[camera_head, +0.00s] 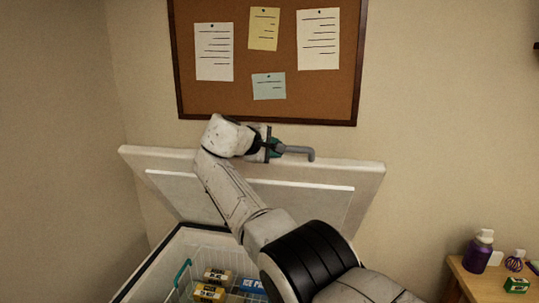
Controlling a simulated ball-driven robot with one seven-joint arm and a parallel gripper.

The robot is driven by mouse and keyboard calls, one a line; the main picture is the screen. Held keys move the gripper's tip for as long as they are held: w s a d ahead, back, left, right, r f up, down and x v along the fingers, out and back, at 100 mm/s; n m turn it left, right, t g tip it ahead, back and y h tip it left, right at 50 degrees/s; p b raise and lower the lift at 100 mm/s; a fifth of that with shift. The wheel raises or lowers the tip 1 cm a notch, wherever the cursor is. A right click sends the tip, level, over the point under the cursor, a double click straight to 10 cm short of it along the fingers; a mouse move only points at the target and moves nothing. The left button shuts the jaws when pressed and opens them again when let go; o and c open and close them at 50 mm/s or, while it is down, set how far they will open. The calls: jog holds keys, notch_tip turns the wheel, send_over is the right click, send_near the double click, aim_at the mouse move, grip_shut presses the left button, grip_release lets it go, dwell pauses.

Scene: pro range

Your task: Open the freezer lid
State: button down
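The freezer lid (364,175) is raised, standing steeply behind the open chest freezer (150,264) near the wall. Its paler inner panel faces me. My arm reaches across the opening and in front of the lid. My gripper (274,148) is at the lid's top edge, beside a grey bent bar (297,151) that looks like the lid handle. The fingers are small and partly hidden, so I cannot tell whether they hold the bar. My arm hides the middle of the lid and part of the freezer opening.
Inside the freezer are a wire basket with a teal handle (182,272), yellow-and-black boxes (211,292) and a blue box (252,287). A wooden table (463,277) at the right holds a purple bottle (478,252). A corkboard (225,99) hangs above the lid.

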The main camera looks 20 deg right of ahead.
jog(key=shift+w+d+r, duration=0.15)
jog(key=shift+w, duration=0.1)
jog(key=c, duration=1.3)
grip_release()
jog(key=shift+c, duration=0.2)
jog(key=shift+s+a+r, duration=0.1)
jog(key=shift+s+a, duration=0.15)
jog(key=shift+a, duration=0.3)
jog(key=b+v, duration=0.3)
jog(key=v, duration=0.6)
jog(key=shift+s+r, duration=0.15)
jog(key=shift+r, duration=0.2)
jog(key=shift+a+f, duration=0.15)
